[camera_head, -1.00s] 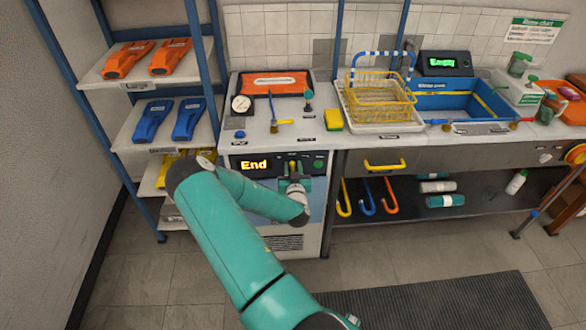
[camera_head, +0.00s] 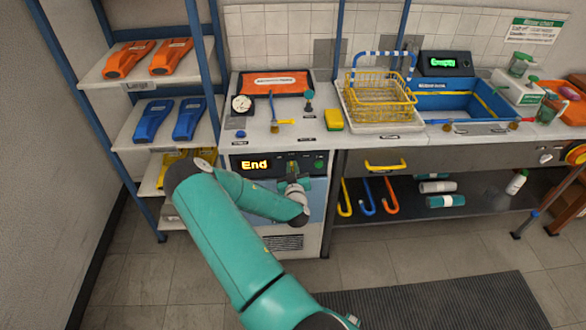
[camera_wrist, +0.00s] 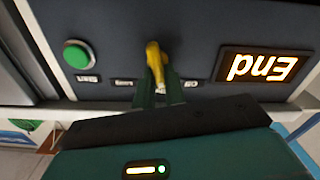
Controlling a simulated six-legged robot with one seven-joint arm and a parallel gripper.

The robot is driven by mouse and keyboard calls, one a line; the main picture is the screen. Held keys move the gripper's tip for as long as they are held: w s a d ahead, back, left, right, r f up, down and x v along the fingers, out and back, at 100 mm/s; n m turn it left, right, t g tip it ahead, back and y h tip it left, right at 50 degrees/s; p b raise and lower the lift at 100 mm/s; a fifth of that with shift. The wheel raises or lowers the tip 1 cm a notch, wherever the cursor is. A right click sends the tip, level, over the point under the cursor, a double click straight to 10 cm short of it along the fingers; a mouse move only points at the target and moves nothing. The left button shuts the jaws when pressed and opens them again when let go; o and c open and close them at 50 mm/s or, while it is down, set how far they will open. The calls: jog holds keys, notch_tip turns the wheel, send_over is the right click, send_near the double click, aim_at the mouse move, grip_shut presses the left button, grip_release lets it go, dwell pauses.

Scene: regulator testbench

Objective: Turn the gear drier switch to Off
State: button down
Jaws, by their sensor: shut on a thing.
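The gear drier's dark front panel (camera_head: 278,157) carries a lit display (camera_head: 253,164) reading "End". The wrist view shows the panel upside down, with the yellow switch handle (camera_wrist: 154,58) near its middle and the "End" display (camera_wrist: 262,66) at right. The handle stands nearly upright in that picture, with small labels on both sides too blurred to read surely. My gripper (camera_wrist: 155,88) is shut on the handle, its green fingers around the lower part. In the head view, my gripper (camera_head: 293,180) is at the panel and mostly hides the switch.
A green button (camera_wrist: 77,54) sits on the same panel, left of the switch in the wrist view. Above the drier, a worktop holds a gauge (camera_head: 242,104), a yellow sponge (camera_head: 333,120) and an orange tray (camera_head: 274,83). A shelf rack (camera_head: 138,80) stands at left.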

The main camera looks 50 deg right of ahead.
jog(key=shift+w+a+f+n, duration=0.15)
jog(key=shift+n, duration=1.65)
jog(key=shift+w+a+f+n, duration=0.1)
jog(key=shift+n, duration=1.7)
jog(key=c, duration=1.5)
grip_release()
jog(key=shift+o, duration=0.2)
jog(key=v, duration=1.4)
jog(key=shift+d, duration=0.1)
